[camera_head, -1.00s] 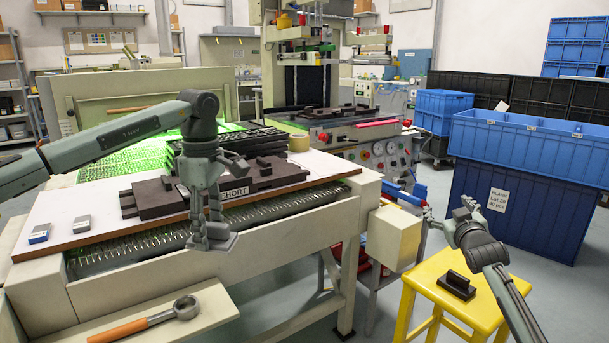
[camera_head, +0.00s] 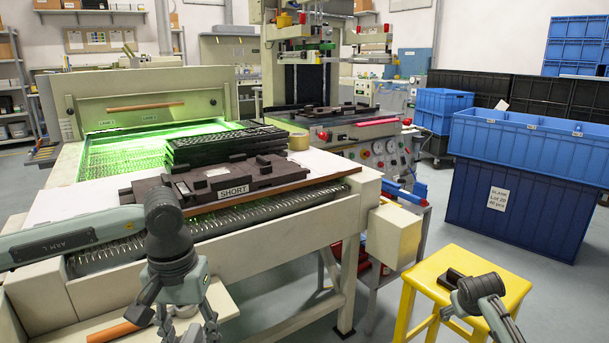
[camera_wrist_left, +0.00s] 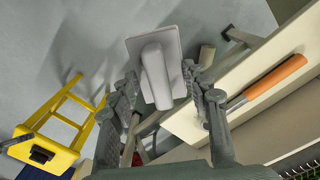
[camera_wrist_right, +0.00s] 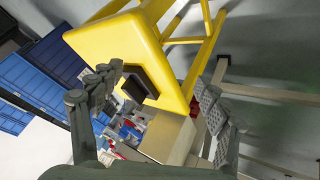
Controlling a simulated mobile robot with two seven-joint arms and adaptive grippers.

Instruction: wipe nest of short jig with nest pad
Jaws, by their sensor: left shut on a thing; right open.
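The short jig (camera_head: 225,182), a dark block with a "SHORT" label, lies on the white board at the table front. My left gripper (camera_wrist_left: 160,78) is shut on the handle of a pale grey pad (camera_wrist_left: 166,32), seemingly the nest pad. In the head view the left gripper (camera_head: 185,318) is low in front of the table, apart from the jig; the pad is not clearly visible there. My right gripper (camera_wrist_right: 155,100) is open and empty by the yellow stool (camera_head: 500,262). A dark block with a raised grip (camera_wrist_right: 137,86) sits on the stool, between its fingers in the right wrist view.
A stack of dark keyboards (camera_head: 225,145) stands behind the jig, beside a tape roll (camera_head: 299,141). An orange-handled tool (camera_wrist_left: 278,76) lies on the low front shelf. Blue crates (camera_head: 530,190) stand at right. A press machine (camera_head: 365,130) is behind.

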